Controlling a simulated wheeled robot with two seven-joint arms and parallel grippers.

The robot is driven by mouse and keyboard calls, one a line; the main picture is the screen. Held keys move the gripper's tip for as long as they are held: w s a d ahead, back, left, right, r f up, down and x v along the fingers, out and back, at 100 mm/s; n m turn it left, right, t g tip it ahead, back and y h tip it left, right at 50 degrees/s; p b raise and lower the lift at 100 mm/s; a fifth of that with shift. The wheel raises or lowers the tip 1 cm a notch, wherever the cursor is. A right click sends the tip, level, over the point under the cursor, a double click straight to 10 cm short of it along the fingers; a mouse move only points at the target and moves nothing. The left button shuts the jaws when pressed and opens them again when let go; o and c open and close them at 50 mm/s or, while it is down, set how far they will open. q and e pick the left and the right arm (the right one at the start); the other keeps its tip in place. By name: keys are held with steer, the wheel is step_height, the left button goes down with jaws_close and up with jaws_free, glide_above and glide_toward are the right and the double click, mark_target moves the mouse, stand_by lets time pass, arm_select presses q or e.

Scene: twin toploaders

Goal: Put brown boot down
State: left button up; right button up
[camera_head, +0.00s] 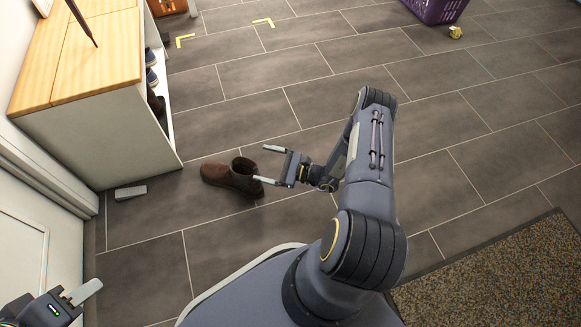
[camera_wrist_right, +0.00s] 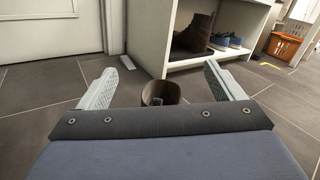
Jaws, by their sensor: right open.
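The brown boot (camera_head: 232,178) stands upright on the grey tile floor, toe to the left, beside the white shoe cabinet. My right gripper (camera_head: 268,165) is open at the boot's heel side, with one finger overlapping the boot's edge in the head view. In the right wrist view the top of the boot (camera_wrist_right: 160,90) shows between the spread fingers of my right gripper (camera_wrist_right: 160,72), and neither finger visibly grips it. The boot's lower part is hidden there. My left gripper (camera_head: 84,292) is at the lower left corner, partly out of frame, away from the boot.
The white cabinet (camera_head: 100,140) with a wooden top holds another brown boot (camera_wrist_right: 195,35) and blue shoes (camera_wrist_right: 228,41). A small grey wedge (camera_head: 130,192) lies on the floor. A doormat (camera_head: 500,275) is at the right, a purple crate (camera_head: 436,8) far back. Middle floor is clear.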

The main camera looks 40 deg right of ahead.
steer(key=s+a+r+n+g+y, duration=0.1)
steer(key=s+a+r+n+g, duration=0.15)
steer(key=r+n+g, duration=0.7)
steer(key=s+a+r+n+g+y, duration=0.1)
steer(key=s+a+r+n, duration=0.2)
steer(key=r, duration=1.3)
steer(key=s+r+n+t+h, duration=0.1)
steer(key=s+r+n+h, duration=0.3)
steer(key=s, duration=0.5)
steer(key=s+r+n+t+h, duration=0.1)
steer(key=s+r+n+h, duration=0.4)
steer(key=s, duration=0.4)
steer(key=shift+s+d+n+h, duration=0.25)
steer(key=shift+n+h, duration=0.25)
steer(key=shift+n, duration=0.75)
steer(key=shift+r, duration=0.15)
